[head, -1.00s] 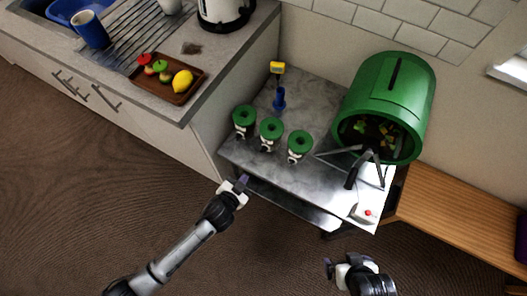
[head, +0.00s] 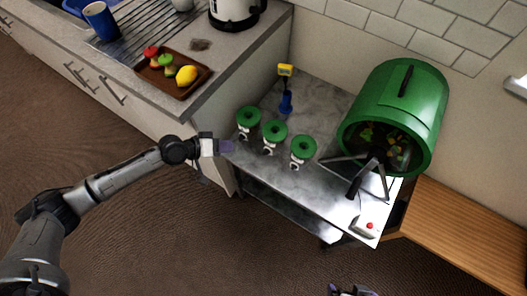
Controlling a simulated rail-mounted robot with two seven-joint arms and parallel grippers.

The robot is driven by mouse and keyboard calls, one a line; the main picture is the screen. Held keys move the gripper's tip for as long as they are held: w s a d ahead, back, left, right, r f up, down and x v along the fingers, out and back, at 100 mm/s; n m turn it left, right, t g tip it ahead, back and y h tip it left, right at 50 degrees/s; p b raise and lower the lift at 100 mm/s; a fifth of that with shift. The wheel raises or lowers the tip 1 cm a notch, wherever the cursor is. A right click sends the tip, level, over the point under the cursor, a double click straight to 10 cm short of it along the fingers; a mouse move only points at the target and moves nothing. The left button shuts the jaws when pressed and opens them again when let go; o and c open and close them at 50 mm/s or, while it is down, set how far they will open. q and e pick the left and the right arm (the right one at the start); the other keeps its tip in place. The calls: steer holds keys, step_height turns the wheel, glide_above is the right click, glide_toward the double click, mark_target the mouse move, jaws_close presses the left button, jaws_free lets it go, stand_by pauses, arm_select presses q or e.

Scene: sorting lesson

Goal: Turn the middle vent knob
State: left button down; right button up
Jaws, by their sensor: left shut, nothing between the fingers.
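Three green ring-shaped vent knobs on white fittings stand in a row on the grey metal table. The middle vent knob (head: 275,139) sits between the left knob (head: 248,124) and the right knob (head: 303,155). My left gripper (head: 228,147) is shut and empty, pointing right, at the table's left edge, just left of the left knob. It looks apart from the middle knob; its height above the table is hard to judge. My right gripper (head: 352,291) is mostly cut off at the bottom edge, away from the knobs, and its fingers cannot be made out clearly.
A large green drum (head: 432,100) with mixed pieces inside stands on the table's right, above a dark metal stand. A blue and yellow item (head: 286,102) stands behind the knobs. The counter (head: 225,82) borders the left.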

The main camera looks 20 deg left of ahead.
mark_target(268, 151)
arm_select(q)
steer(key=b+x, duration=0.2)
steer(key=x, duration=0.7)
steer(key=shift+w+d, duration=0.2)
steer(key=shift+d, duration=0.05)
steer(key=shift+d+f+b, duration=0.4)
steer(key=shift+d+f, duration=0.55)
steer(key=shift+d, duration=0.15)
steer(key=shift+s+d+f, duration=0.2)
steer(key=shift+d+f, duration=0.15)
steer(key=shift+d, duration=0.1)
